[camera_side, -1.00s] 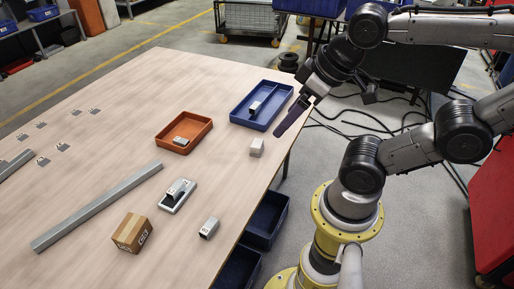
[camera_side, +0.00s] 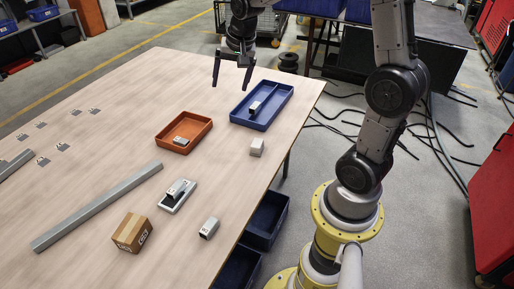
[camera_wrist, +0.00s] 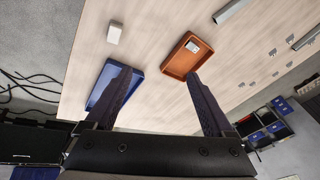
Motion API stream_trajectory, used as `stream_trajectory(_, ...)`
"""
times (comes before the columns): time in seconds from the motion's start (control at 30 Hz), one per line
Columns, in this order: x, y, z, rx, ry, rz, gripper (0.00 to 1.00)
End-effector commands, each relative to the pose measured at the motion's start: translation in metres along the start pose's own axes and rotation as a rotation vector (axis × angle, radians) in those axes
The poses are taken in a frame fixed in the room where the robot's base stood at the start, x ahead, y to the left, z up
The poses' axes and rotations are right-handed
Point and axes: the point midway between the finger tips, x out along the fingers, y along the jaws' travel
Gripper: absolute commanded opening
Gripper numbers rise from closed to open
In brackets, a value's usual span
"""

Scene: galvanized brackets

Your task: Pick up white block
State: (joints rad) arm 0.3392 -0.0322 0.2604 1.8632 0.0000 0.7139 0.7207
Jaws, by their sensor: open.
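The white block (camera_side: 257,147) sits on the wooden table near its right edge, just in front of the blue tray, in the side view. It also shows in the wrist view (camera_wrist: 114,33), at the upper left and clear of the fingers. My gripper (camera_side: 230,87) hangs above the back of the table, behind and left of the blue tray, with its fingers apart and pointing down. In the wrist view my gripper (camera_wrist: 158,76) has nothing between its fingers, and the left finger hides part of the blue tray.
The blue tray (camera_side: 235,119) and the orange tray (camera_side: 161,137) each hold a metal part. A long grey bar (camera_side: 98,207), a cardboard box (camera_side: 132,232), a grey bracket (camera_side: 209,228) and a device on a pale base (camera_side: 178,197) lie farther forward. Bare table surrounds the block's left side.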

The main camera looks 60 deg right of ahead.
Motion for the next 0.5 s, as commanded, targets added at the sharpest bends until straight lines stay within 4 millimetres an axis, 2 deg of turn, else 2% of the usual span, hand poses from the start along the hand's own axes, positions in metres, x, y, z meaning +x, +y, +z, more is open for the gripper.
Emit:
stream_trajectory(0.03, 0.028, 0.01, -0.015, 0.061, -0.027, 0.041, 0.88)
stream_trajectory(0.1, 0.062, 0.026, -0.031, 0.136, -0.056, 0.087, 0.88)
stream_trajectory(0.23, 0.119, 0.062, -0.048, 0.235, -0.116, 0.165, 0.88)
stream_trajectory(0.3, 0.142, 0.082, -0.05, 0.271, -0.149, 0.202, 0.88)
stream_trajectory(0.4, 0.165, 0.106, -0.046, 0.311, -0.192, 0.243, 0.88)
stream_trajectory(0.5, 0.175, 0.121, -0.043, 0.337, -0.214, 0.264, 0.88)
